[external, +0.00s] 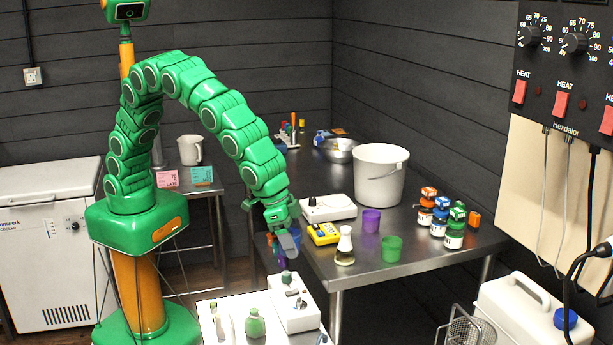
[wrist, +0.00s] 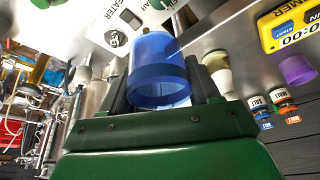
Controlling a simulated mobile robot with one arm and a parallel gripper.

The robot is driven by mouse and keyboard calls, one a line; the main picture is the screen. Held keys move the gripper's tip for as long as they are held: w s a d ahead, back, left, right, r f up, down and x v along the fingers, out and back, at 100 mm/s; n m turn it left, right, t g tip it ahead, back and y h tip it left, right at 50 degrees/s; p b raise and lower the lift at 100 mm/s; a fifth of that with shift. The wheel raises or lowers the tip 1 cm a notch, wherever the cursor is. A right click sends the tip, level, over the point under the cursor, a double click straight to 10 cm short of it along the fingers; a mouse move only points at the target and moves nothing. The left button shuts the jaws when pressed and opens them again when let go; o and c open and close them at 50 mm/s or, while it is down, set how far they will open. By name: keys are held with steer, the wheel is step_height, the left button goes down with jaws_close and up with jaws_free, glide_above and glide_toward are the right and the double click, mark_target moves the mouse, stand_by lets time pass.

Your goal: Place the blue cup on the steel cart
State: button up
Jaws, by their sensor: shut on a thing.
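My gripper (external: 284,238) is shut on the blue cup (wrist: 158,70), whose translucent body sits between both fingers in the wrist view. In the external view the gripper and cup hang in the air by the left edge of the big steel table (external: 400,262), and the fingers partly hide the cup. A small steel stand (external: 184,187) at the back left, which looks like the steel cart, carries a white jug (external: 189,150), a pink card (external: 167,178) and a teal card (external: 202,175). The gripper is to the right of this stand and apart from it.
A yellow timer (external: 323,234), a flask (external: 345,246), purple cup (external: 371,221), green cup (external: 392,248) and white bucket (external: 380,176) stand on the big table. A pale bench (external: 232,330) in front holds a white device (external: 293,308) and small bottles. A white freezer (external: 48,250) stands left.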

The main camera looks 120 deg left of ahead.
steer(key=s+d+f+m+h, duration=0.15)
steer(key=s+d+m, duration=0.25)
steer(key=d, duration=0.7)
glide_above(300, 338)
steer(key=s+d, duration=0.2)
step_height(300, 338, down, 6)
steer(key=r, duration=0.1)
steer(key=w+f, duration=0.2)
steer(key=f, duration=0.1)
steer(key=w+d+f, duration=0.1)
steer(key=f, duration=0.1)
steer(key=shift+d, duration=0.1)
steer(key=shift+w+d+f, duration=0.15)
steer(key=shift+w+f, duration=0.3)
steer(key=shift+f, duration=1.5)
steer(key=shift+f, duration=0.1)
steer(key=o, duration=0.8)
